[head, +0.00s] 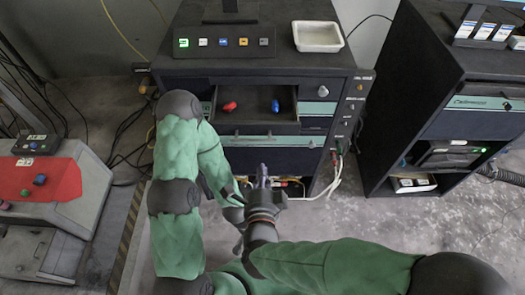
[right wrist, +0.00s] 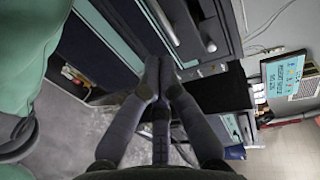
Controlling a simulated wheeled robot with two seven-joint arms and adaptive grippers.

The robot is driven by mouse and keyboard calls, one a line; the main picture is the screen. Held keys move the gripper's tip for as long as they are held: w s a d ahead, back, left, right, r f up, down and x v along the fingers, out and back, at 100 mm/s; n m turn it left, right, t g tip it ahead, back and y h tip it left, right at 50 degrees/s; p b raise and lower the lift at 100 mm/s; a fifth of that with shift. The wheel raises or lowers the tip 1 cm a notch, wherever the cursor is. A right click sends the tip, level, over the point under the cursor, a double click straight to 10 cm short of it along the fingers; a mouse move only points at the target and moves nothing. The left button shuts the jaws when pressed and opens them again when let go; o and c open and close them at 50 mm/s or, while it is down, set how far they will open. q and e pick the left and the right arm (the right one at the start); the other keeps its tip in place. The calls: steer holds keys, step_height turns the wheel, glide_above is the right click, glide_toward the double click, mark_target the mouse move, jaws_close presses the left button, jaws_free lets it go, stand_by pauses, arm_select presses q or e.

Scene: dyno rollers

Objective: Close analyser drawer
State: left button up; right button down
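The analyser drawer (head: 258,129) is pulled out of the dark cabinet (head: 200,68), with its inside visible from above. A red item (head: 230,106) and a blue item (head: 275,105) lie in it. Its teal-striped front carries a bar handle. My right gripper (head: 262,172) is in front of and below the drawer front, apart from it in the head view. In the right wrist view its fingertips (right wrist: 160,68) meet with nothing seen between them. My left gripper (head: 237,196) is beside the right wrist, mostly hidden, and its fingers are unclear.
A white tray (head: 318,36) and a button panel (head: 224,42) sit on the cabinet top. A second dark cabinet (head: 440,95) stands at the right. A red-and-grey machine (head: 45,185) stands at the left. Cables hang below the drawer. Open floor (head: 400,225) lies at the right front.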

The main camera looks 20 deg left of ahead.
steer(key=b+x, duration=0.1)
steer(key=x, duration=0.8)
steer(key=shift+b, duration=0.4)
steer(key=b, duration=0.3)
glide_toward(263, 104)
steer(key=x, duration=0.2)
steer(key=b+x, duration=0.1)
steer(key=x, duration=0.2)
steer(key=b+x, duration=0.1)
steer(key=x, duration=0.2)
steer(key=shift+w+r, duration=0.1)
steer(key=shift+r, duration=0.15)
steer(key=shift+w+a, duration=0.25)
steer(key=shift+w, duration=0.4)
steer(key=shift+w+r, duration=0.1)
steer(key=shift+r, duration=0.2)
